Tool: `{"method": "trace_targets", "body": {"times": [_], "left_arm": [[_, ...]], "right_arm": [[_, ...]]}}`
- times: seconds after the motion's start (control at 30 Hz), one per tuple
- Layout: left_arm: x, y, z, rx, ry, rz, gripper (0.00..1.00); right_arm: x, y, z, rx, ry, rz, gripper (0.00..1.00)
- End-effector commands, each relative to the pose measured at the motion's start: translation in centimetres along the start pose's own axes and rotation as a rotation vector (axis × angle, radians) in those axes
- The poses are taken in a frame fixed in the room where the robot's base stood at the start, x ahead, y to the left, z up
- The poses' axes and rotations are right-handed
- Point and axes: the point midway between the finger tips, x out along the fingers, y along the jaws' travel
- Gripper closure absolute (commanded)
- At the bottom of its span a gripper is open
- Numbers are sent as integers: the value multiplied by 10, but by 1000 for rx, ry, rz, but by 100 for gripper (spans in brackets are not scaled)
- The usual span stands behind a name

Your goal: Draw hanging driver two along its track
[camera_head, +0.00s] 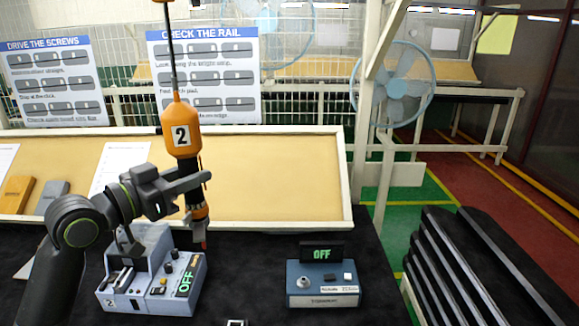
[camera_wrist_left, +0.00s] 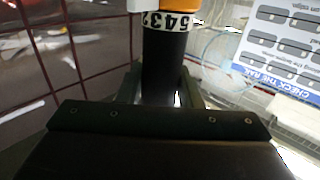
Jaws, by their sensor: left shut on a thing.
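Hanging driver two (camera_head: 180,128) is an orange tool with a white label "2", hanging upright from a thin rod near the left of the head view. My left gripper (camera_head: 194,186) is shut around its dark lower body, below the label. In the left wrist view the driver's black grip (camera_wrist_left: 164,65) stands between the two fingers, with a numbered ring and some orange above it. The driver's tip hangs just above a grey-blue control box (camera_head: 152,274) marked "2", whose display reads OFF. The track overhead is out of view. My right gripper is not in view.
A second blue-grey box (camera_head: 322,290) with a display reading OFF stands to the right on the black table. A tan board (camera_head: 275,180) with a white frame stands behind. Dark trim strips (camera_head: 470,262) are stacked at right.

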Motion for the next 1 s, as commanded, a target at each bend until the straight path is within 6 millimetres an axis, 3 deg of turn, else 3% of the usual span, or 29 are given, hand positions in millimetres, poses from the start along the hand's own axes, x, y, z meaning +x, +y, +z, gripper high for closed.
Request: {"method": "trace_targets", "body": {"times": [0.6,1.0], "left_arm": [[-52,-61,3,1,-6,-6,100],[-86,-102,6,-2,-7,-5,100]], "right_arm": [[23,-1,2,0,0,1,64],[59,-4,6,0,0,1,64]]}}
